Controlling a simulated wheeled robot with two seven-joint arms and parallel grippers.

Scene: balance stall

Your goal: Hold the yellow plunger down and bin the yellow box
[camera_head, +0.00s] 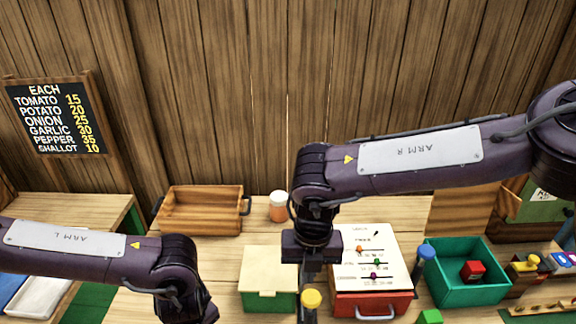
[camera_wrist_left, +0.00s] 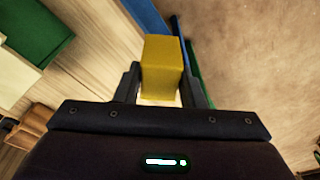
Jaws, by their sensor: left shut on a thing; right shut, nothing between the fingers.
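The yellow plunger (camera_head: 311,299) has a round yellow cap and stands right of a pale yellow lidded bin (camera_head: 268,300), whose top looks closed. My right gripper (camera_head: 309,283) points down, shut and empty, just over the yellow cap; I cannot tell whether it presses on it. My left gripper (camera_wrist_left: 160,90) is shut on the yellow box (camera_wrist_left: 162,62), which sits between its two fingers in the left wrist view. In the head view the left arm runs off the bottom edge, so its gripper and the box are hidden there.
A teal bin (camera_head: 436,285) holds a red box (camera_head: 472,270), with a blue-capped plunger (camera_head: 426,253) beside it. A red drawer unit (camera_head: 372,303) with a white sheet stands between the bins. A wooden crate (camera_head: 202,210) and orange jar (camera_head: 278,207) are behind.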

